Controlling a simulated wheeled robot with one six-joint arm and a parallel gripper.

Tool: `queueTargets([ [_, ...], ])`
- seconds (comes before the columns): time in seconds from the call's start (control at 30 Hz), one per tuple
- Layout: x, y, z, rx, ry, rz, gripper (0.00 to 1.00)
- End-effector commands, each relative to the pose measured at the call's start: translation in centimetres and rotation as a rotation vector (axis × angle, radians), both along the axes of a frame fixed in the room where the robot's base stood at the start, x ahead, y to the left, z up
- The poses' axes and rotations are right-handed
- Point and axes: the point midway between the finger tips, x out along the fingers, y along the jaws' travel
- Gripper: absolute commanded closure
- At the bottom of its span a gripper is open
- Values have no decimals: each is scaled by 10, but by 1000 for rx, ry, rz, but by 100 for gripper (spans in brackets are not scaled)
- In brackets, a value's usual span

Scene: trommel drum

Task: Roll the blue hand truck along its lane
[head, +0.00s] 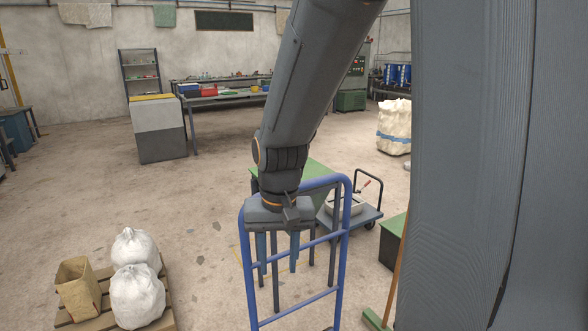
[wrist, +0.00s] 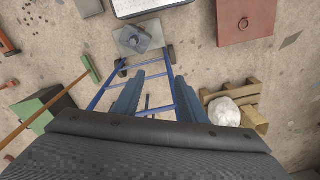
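The blue hand truck (head: 343,245) stands upright in the head view, a tubular frame with rails and crossbars. Its lower end is cut off by the picture edge. In the wrist view its blue frame (wrist: 96,98) runs away from my gripper, with dark wheels near its far end. My gripper (head: 278,268) hangs at the top of the frame, fingers pointing down and apart. In the wrist view my gripper (wrist: 158,84) has its two blue fingers spread, with crossbars seen between them. I cannot tell whether a finger touches the frame.
A pallet (head: 98,322) with white sacks (head: 137,292) and a brown bag (head: 78,288) is at left. A broom (head: 397,270) leans at right. A grey cart (head: 362,217) and green-topped tables stand behind the truck. Open floor lies at left.

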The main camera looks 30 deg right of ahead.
Motion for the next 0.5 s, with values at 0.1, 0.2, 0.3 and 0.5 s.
queueTargets([
  [0.1,57,-44,65,30,-57,-359,62],
  [0.2,92,-80,107,60,-94,-626,62],
  [0.3,116,-110,133,91,-109,-844,62],
  [0.5,137,-150,166,133,-114,-1119,62],
])
